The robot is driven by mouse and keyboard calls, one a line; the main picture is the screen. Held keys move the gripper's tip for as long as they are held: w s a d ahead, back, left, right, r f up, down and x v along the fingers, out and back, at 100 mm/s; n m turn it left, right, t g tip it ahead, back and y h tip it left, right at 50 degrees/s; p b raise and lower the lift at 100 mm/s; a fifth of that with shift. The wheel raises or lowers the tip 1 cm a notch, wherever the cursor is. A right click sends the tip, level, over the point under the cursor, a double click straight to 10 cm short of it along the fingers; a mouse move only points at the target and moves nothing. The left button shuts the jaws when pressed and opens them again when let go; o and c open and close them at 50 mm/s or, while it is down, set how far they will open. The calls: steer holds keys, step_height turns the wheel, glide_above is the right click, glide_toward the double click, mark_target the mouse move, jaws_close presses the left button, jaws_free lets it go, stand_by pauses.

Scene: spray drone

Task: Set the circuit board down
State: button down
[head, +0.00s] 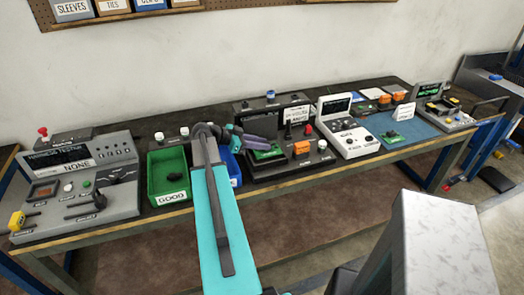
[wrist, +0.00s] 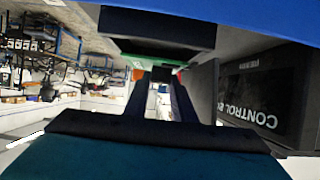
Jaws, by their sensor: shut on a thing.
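A green circuit board (head: 266,152) is at the dark tester in the middle of the bench, just below the tip of my gripper (head: 272,141). My gripper reaches in from the left and is shut on the board. In the wrist view, my two dark fingers (wrist: 161,82) point ahead, and a thin green edge of the board (wrist: 150,59) shows beyond them. The dark tester (head: 258,108) stands behind, and its panel with "CONTROL BO…" (wrist: 255,95) appears upside down at the right of the wrist view. I cannot tell whether the board touches the fixture.
A green bin marked GOOD (head: 168,175) and a blue bin (head: 234,168), partly hidden by my arm, stand left of the tester. A harness tester (head: 75,180) is at far left. A white tester (head: 345,128) and a blue mat (head: 412,133) with another green board (head: 393,136) lie right.

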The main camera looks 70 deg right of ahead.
mark_target(256, 151)
steer(key=shift+f, duration=0.3)
steer(key=shift+f+p, duration=0.75)
steer(key=shift+f, duration=1.15)
steer(key=c, duration=1.8)
jaws_free()
steer(key=shift+o, duration=0.2)
steer(key=b+v, duration=0.5)
steer(key=v, duration=0.7)
